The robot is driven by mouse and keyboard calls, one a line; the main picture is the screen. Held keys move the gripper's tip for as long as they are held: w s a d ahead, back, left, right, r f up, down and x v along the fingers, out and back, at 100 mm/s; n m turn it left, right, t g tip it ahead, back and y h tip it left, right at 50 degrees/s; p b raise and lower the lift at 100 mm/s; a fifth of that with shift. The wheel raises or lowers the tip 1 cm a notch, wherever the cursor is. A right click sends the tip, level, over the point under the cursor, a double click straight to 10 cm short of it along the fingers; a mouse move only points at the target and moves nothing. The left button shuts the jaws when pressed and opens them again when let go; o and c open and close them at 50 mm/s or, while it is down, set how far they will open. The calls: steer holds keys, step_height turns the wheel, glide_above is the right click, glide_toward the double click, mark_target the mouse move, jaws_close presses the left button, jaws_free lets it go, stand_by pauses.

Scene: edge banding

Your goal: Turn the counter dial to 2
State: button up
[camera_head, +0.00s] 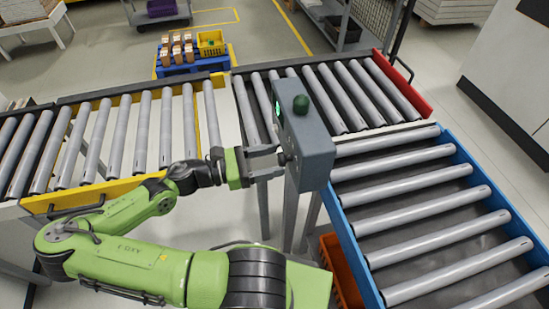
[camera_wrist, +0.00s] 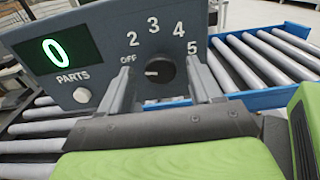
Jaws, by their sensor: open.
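The counter is a grey box (camera_head: 308,135) on a post, with its front facing my arm. In the wrist view its panel (camera_wrist: 105,40) carries a black round dial (camera_wrist: 166,76) marked OFF, 2, 3, 4 and 5. The dial's white mark points left, nearest to OFF. The green display (camera_wrist: 56,50) reads 0, above a white PARTS button (camera_wrist: 82,95). My gripper (camera_wrist: 160,72) is open, with one finger on each side of the dial. Gaps show between fingers and dial. In the head view my gripper (camera_head: 284,157) is close against the panel.
Roller conveyors with yellow (camera_head: 95,192), red (camera_head: 405,85) and blue (camera_head: 352,225) side rails surround the post. An orange crate (camera_head: 340,270) sits below. A blue pallet (camera_head: 190,68) with boxes is behind.

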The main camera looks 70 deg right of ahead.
steer(key=shift+x, duration=0.75)
steer(key=shift+c, duration=0.5)
steer(key=c, duration=0.9)
steer(key=shift+m, duration=0.4)
steer(key=m, duration=0.3)
steer(key=shift+s+a+m, duration=0.1)
steer(key=shift+m, duration=1.9)
